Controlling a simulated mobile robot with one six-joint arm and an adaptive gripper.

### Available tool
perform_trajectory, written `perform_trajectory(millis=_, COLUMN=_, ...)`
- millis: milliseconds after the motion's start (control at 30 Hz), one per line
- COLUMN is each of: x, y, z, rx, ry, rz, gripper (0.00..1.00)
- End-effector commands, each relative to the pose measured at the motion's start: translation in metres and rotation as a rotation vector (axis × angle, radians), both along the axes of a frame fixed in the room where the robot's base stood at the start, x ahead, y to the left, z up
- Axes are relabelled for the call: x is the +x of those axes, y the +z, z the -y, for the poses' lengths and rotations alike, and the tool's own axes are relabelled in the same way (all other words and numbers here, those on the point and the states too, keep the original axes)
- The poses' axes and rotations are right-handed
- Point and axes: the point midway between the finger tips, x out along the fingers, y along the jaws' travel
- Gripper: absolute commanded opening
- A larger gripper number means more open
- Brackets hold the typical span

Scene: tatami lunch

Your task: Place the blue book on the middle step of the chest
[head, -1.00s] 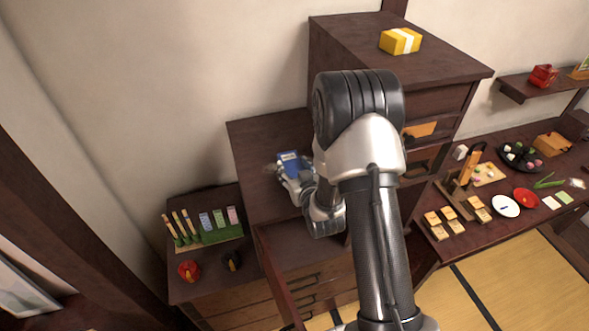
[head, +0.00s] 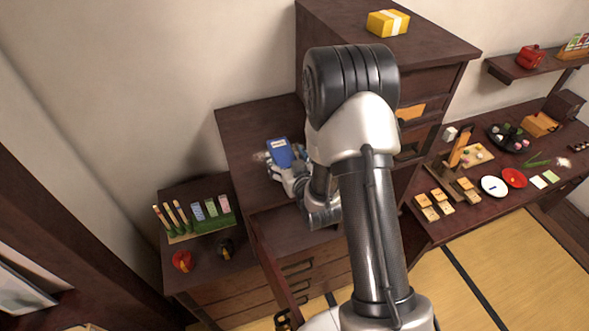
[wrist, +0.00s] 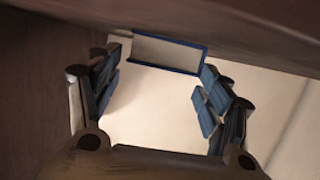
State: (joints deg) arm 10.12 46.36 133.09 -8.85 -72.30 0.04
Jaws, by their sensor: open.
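The blue book (head: 279,150), with a pale label, is on the middle step (head: 240,131) of the dark wooden chest. My gripper (head: 284,174) is just in front of it, low over the same step. In the wrist view my gripper (wrist: 160,95) is open, with its two fingers wide apart and nothing between them. My arm hides part of the step's right side.
A yellow box (head: 388,22) sits on the top step. The lower step at left holds a green rack (head: 203,223), a red item (head: 183,260) and a black item (head: 226,248). A low table (head: 480,210) with food and dishes stands at right.

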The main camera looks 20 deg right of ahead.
Motion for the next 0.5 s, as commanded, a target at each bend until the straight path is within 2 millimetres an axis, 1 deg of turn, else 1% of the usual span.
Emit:
perform_trajectory(millis=33, x=-0.012, y=0.003, z=0.0, rx=0.0, ry=-0.001, rz=-0.001, gripper=0.72)
perform_trajectory(millis=100, x=-0.028, y=0.008, z=0.0, rx=-0.001, ry=-0.002, rz=-0.001, gripper=0.72)
perform_trajectory(millis=267, x=-0.061, y=0.018, z=-0.001, rx=0.0, ry=-0.002, rz=0.0, gripper=0.72)
perform_trajectory(millis=300, x=-0.065, y=0.021, z=-0.001, rx=0.001, ry=-0.001, rz=-0.003, gripper=0.72)
perform_trajectory(millis=500, x=-0.074, y=0.027, z=-0.001, rx=0.0, ry=0.0, rz=-0.005, gripper=0.72)
